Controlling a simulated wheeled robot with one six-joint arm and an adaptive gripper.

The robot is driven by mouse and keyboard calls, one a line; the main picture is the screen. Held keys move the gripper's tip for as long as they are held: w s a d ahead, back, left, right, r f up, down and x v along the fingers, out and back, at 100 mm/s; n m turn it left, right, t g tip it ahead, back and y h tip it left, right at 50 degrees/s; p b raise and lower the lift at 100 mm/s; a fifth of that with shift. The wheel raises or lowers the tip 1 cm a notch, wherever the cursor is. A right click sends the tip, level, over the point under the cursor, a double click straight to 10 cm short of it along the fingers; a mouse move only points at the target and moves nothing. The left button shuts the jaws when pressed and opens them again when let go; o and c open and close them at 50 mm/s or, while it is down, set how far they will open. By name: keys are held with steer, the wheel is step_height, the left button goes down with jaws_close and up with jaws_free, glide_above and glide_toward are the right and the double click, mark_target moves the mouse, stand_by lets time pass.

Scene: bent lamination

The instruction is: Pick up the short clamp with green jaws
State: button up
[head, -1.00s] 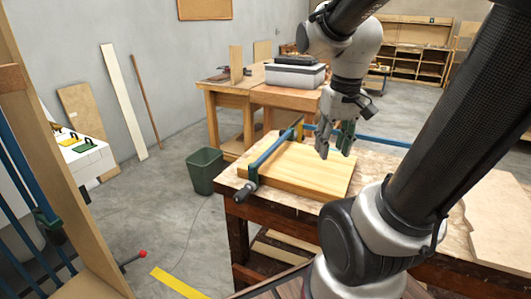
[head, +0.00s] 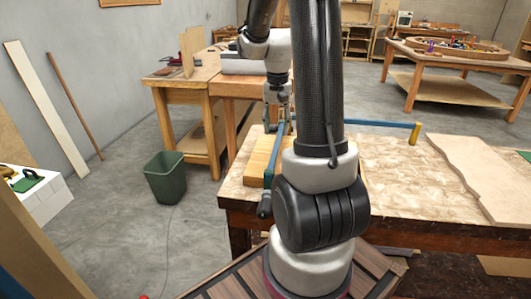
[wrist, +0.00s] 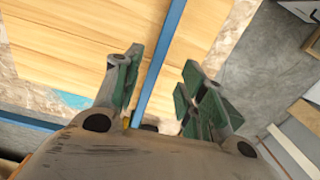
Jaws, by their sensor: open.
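A clamp with a blue bar (head: 281,141), a dark handle (head: 264,206) and a green jaw (head: 268,181) by the handle lies across the pale wooden board (head: 258,160) on the near table. Its far end is hidden behind my arm and gripper. My gripper (head: 279,121) is open over the far part of this clamp, pointing down. In the wrist view my gripper (wrist: 160,67) has green-padded fingers, one on each side of the blue bar (wrist: 162,60). I cannot tell how far above the bar they are.
A long blue bar with a yellow end (head: 415,133) extends past the table's (head: 395,175) back edge. A tan panel (head: 480,172) lies at the table's right. A green bin (head: 165,178) stands on the floor left. Another workbench (head: 190,82) stands behind.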

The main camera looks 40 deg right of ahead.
mark_target(276, 145)
steer(key=shift+f, duration=0.2)
steer(key=f, duration=0.7)
steer(key=shift+s+a+f, duration=0.2)
steer(key=shift+s, duration=0.1)
steer(key=shift+c, duration=0.5)
jaws_close()
